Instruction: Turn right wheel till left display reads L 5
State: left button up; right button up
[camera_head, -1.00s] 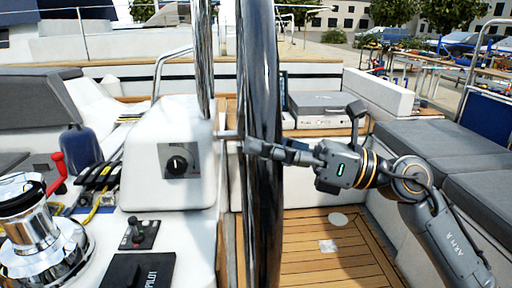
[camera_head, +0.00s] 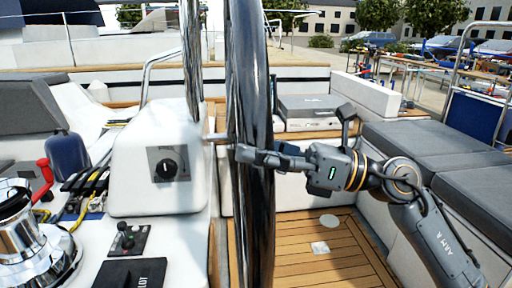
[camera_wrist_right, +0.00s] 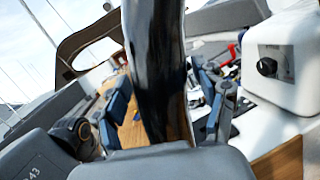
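A large shiny dark wheel (camera_head: 250,85) stands edge-on in the middle of the head view, beside a white pedestal (camera_head: 150,135). My right gripper (camera_head: 300,135) is at the wheel's right side. One finger reaches left across the rim and the other sticks up, clear of it. In the right wrist view the rim (camera_wrist_right: 157,70) passes between the two spread fingers of the right gripper (camera_wrist_right: 165,110), with gaps on both sides. The gripper looks open around the rim. My left gripper is not in view. No display with a readable value shows in either view.
The pedestal carries a black knob (camera_head: 167,169). A silver winch (camera_head: 20,235), a red handle (camera_head: 43,178) and a small joystick (camera_head: 127,238) are at the left. Grey cushioned seats (camera_head: 450,155) are on the right.

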jog(key=shift+d+f, duration=0.1)
jog(key=shift+d, duration=0.15)
jog(key=v, duration=1.1)
jog(key=shift+d, duration=0.3)
